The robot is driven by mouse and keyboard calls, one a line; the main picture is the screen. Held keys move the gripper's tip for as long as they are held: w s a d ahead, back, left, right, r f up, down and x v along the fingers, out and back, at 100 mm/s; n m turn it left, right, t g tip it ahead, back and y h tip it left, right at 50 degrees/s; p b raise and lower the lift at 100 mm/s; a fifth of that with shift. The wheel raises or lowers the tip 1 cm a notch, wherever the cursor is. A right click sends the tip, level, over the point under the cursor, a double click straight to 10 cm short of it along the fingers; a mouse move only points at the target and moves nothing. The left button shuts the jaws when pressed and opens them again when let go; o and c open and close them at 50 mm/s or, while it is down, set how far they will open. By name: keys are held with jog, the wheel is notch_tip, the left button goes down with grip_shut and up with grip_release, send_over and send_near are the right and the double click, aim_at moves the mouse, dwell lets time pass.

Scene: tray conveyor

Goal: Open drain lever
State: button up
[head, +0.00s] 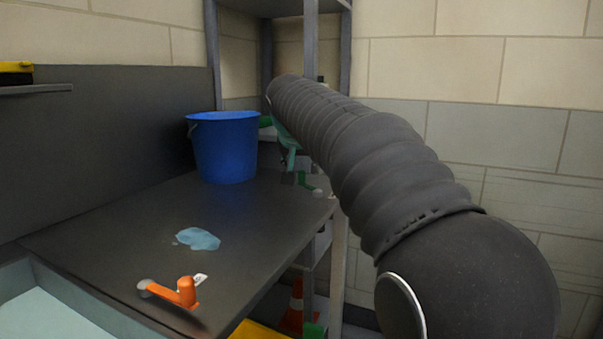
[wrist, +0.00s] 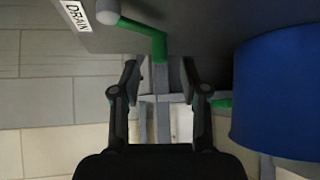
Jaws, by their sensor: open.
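The drain lever (wrist: 142,30) is green with a grey-white round knob (wrist: 108,12). It lies at the top of the wrist view beside a white label reading DRAIN (wrist: 76,14). In the head view the green lever (head: 303,180) shows small near the worktop's far right edge, partly behind my arm. My gripper (wrist: 160,72) is open and empty. Its two fingers point up the wrist view, with the lever's green bend just beyond and between the tips. I cannot tell whether a finger touches it. My arm hides most of the gripper in the head view.
A blue bucket (head: 226,146) stands on the dark worktop (head: 120,232) and is close to the right finger in the wrist view (wrist: 280,95). A puddle (head: 198,239) and an orange lever (head: 186,292) are nearer. A grey shelf frame (head: 310,45) stands behind; an orange cone (head: 297,306) is below.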

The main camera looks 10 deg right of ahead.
aim_at(302, 171)
jog(key=shift+x, duration=1.95)
grip_shut()
